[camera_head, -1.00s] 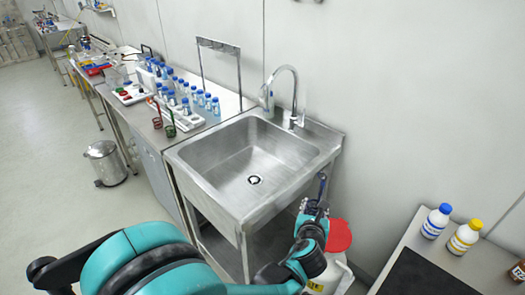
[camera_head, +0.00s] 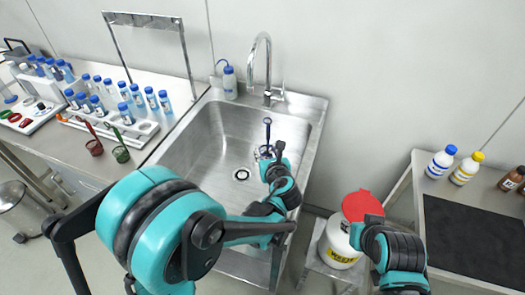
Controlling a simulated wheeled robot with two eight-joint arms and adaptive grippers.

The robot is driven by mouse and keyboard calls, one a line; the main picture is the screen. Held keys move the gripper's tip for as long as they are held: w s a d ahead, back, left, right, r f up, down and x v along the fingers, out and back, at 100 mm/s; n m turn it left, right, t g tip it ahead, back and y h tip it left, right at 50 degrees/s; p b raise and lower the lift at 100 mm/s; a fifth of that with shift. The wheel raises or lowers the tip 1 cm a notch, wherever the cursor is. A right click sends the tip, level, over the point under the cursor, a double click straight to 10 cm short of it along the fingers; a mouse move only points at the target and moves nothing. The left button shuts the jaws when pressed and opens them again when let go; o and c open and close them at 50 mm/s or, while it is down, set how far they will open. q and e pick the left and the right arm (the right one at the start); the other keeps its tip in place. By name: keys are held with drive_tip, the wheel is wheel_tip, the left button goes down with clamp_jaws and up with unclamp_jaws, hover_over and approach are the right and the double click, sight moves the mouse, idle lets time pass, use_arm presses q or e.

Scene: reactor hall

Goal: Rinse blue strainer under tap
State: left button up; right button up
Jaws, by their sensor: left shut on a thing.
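My left gripper (camera_head: 273,155) is over the right half of the steel sink basin (camera_head: 205,150). It is shut on the blue strainer (camera_head: 267,130), whose dark blue handle points up with a loop at its top. The strainer's cup is small and partly hidden by the gripper. The tap (camera_head: 266,65) stands at the basin's back edge, its curved spout above and behind the strainer. I cannot make out any running water. Part of my right arm shows at the lower right, but its jaws cannot be made out.
A wash bottle (camera_head: 229,83) stands behind the sink. A white waste container with red lid (camera_head: 361,205) is right of it. Bottles (camera_head: 440,162) stand on the right bench.

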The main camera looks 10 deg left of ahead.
use_arm(q)
drive_tip(key=shift+w+a, duration=0.2)
drive_tip(key=shift+a, duration=0.1)
drive_tip(key=w+a+f+b, duration=0.1)
drive_tip(key=w+a+f, duration=0.1)
drive_tip(key=w+a, duration=0.5)
drive_tip(key=shift+w+f+b, duration=0.3)
drive_tip(key=shift+w+b, duration=0.1)
drive_tip(key=shift+w, duration=1.55)
drive_tip(key=shift+d, duration=0.1)
drive_tip(key=shift+w+d, duration=0.35)
drive_tip(key=shift+d, duration=0.1)
drive_tip(key=shift+s+a, duration=0.1)
drive_tip(key=shift+a, duration=0.05)
drive_tip(key=shift+s+a, duration=0.3)
drive_tip(key=shift+a, duration=0.1)
drive_tip(key=shift+w+d, duration=0.1)
